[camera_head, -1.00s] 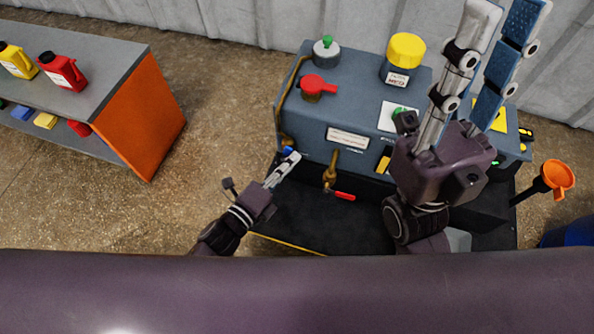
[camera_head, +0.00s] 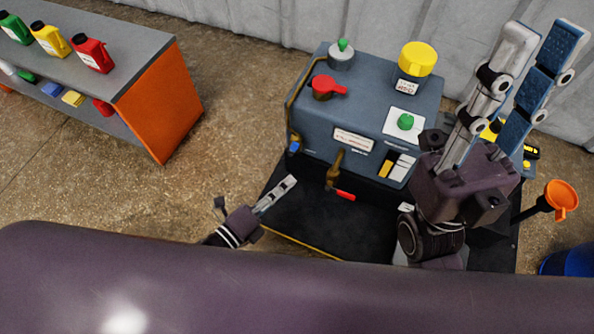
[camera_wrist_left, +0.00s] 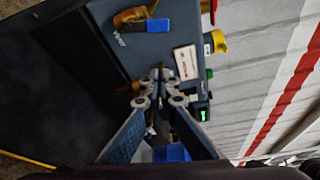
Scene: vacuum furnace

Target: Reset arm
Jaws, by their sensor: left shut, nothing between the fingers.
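My left gripper (camera_head: 290,183) is low in the head view, over the black floor mat (camera_head: 297,219) in front of the blue-grey furnace unit (camera_head: 325,102). It is apart from the unit's front. In the left wrist view my left gripper (camera_wrist_left: 160,76) has its fingertips together with nothing between them. The unit's front lies beyond the tips. My right gripper (camera_head: 542,38) is raised at the right, in front of the unit's right end. Its two long fingers point up and stand apart, with nothing visible between them.
A red-handled valve (camera_head: 344,194) and a brass valve with a blue handle (camera_head: 294,146) stick out from the unit. An orange funnel (camera_head: 562,199) stands at right. A grey-topped table (camera_head: 127,50) with several bottles is at left. Bare floor lies between table and unit.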

